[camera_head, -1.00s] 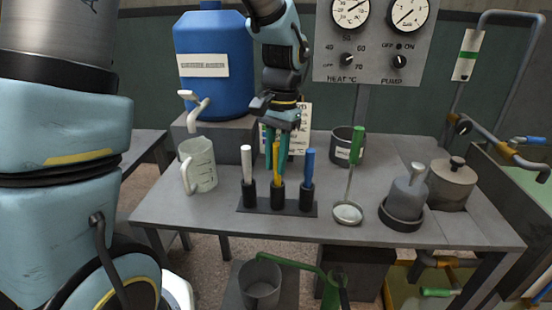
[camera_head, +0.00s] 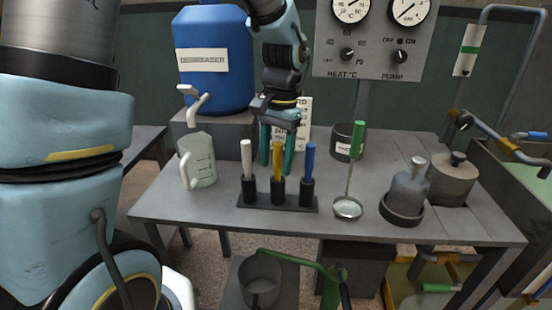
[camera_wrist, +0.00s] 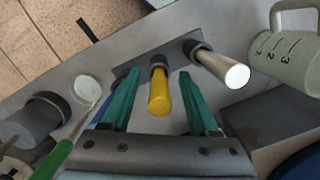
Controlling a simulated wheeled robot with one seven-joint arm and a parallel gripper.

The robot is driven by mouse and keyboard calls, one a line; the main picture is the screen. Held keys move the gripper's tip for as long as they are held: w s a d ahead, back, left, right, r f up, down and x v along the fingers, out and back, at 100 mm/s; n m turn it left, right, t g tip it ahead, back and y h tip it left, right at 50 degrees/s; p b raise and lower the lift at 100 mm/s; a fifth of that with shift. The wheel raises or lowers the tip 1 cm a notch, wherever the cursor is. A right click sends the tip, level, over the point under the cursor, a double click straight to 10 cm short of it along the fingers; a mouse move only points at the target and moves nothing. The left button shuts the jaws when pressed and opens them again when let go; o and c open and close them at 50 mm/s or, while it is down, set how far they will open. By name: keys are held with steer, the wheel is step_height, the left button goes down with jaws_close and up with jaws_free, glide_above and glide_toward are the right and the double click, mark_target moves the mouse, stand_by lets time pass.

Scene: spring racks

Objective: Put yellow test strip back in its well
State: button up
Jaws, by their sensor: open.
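The yellow test strip (camera_head: 277,160) stands upright in the middle well of a dark rack (camera_head: 252,205); it also shows in the wrist view (camera_wrist: 160,97). Its lower end is inside the black well (camera_head: 278,190). A white strip (camera_head: 247,160) stands in the left well and a blue strip (camera_head: 309,160) in the right well. My gripper (camera_head: 277,170) has teal fingers spread apart, one on each side of the yellow strip, with gaps visible between in the wrist view (camera_wrist: 160,100). Nothing is held.
A measuring jug (camera_head: 199,162) stands left of the rack. A round mirror with a green handle (camera_head: 348,207), a dark cup (camera_head: 347,142) and a flask (camera_head: 408,190) are to the right. A blue degreaser drum (camera_head: 214,85) stands behind. The table front is clear.

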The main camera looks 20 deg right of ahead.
steer(key=shift+r, duration=0.1)
steer(key=r, duration=0.3)
steer(key=r+b, duration=0.1)
steer(key=r, duration=0.3)
steer(key=d+r, duration=0.1)
steer(key=r, duration=0.2)
steer(key=shift+w+r, duration=0.3)
steer(key=shift+w, duration=0.1)
steer(key=shift+s, duration=0.1)
